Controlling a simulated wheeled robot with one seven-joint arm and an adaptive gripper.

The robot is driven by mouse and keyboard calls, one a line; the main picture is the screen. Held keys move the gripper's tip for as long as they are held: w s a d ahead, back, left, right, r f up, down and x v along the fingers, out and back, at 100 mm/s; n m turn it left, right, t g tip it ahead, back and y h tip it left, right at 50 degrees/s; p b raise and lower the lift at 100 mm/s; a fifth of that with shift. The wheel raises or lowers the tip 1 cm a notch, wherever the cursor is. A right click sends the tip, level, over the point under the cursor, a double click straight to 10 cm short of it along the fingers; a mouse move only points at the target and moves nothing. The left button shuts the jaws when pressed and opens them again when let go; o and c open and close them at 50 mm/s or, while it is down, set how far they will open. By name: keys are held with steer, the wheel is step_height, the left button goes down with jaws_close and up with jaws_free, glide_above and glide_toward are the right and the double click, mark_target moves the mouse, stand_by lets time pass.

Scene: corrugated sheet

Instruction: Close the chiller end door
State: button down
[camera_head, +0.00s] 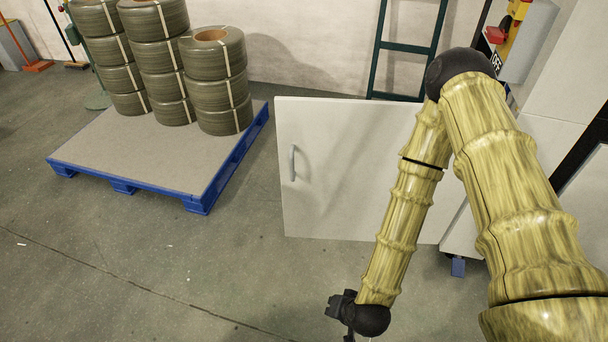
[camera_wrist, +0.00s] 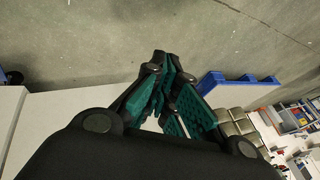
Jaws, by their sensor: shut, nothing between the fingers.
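The chiller end door (camera_head: 335,150) is a flat white panel, standing swung out wide from the white cabinet body (camera_head: 572,75) on the right. A grey bar handle (camera_head: 292,163) is near its left edge. My arm crosses in front of the door's right part and hides where it joins the cabinet. My gripper (camera_head: 348,336) is low in front of the door, partly cut off by the bottom of the head view. In the wrist view its teal-padded fingers (camera_wrist: 163,62) are together and empty. A white panel, probably the door (camera_wrist: 75,98), shows behind them there.
A blue pallet (camera_head: 150,188) with a grey top carries several strapped coil stacks (camera_head: 215,80), left of the door. A dark green ladder (camera_head: 405,47) leans at the back wall. The grey floor (camera_head: 150,260) is clear at front left.

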steer(key=w+a+m+t+b, duration=0.25)
steer(key=w+a+b, duration=0.2)
steer(key=w, duration=0.25)
steer(key=m+t+h+b, duration=0.4)
steer(key=m+t+b, duration=0.7)
steer(key=m+b, duration=0.3)
glide_toward(308, 156)
steer(key=shift+n+g, duration=0.25)
steer(key=shift+n, duration=0.2)
steer(key=w+b, duration=0.4)
steer(key=w, duration=0.3)
steer(key=shift+w+d+r, duration=0.1)
steer(key=shift+r, duration=0.05)
